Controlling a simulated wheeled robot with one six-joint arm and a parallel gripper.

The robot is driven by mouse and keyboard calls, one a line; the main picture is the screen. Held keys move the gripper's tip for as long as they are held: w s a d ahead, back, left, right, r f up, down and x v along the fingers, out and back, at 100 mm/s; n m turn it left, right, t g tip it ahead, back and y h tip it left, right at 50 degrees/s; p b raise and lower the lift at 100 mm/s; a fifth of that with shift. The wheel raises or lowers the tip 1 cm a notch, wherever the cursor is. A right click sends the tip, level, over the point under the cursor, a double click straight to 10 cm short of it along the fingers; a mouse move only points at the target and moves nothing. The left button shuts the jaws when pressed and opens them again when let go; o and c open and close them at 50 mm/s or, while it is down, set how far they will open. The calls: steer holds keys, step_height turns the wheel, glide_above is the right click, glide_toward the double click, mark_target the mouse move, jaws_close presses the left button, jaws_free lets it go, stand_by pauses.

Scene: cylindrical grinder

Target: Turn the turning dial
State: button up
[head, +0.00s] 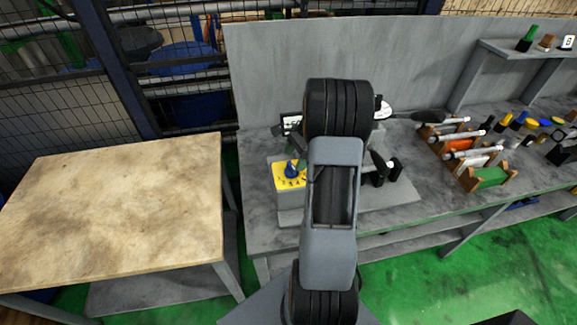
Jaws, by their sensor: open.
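The turning dial (291,171) is a blue knob on a yellow plate with dark marks around it. It sits on the front of the grey grinder (290,214), which stands on the grey workbench. My arm rises in the middle of the head view and covers much of the grinder, just right of the dial. The dial itself is mostly clear of the arm.
A wooden-topped table (120,215) stands at the left. On the workbench (440,205) at the right are wooden racks (489,178) with several tools and a small raised shelf (510,50). A grey panel (270,70) stands behind the grinder. Green floor shows in front.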

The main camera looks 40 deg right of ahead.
mark_target(292, 164)
steer(key=shift+x, duration=2.1)
steer(key=shift+c, duration=0.2)
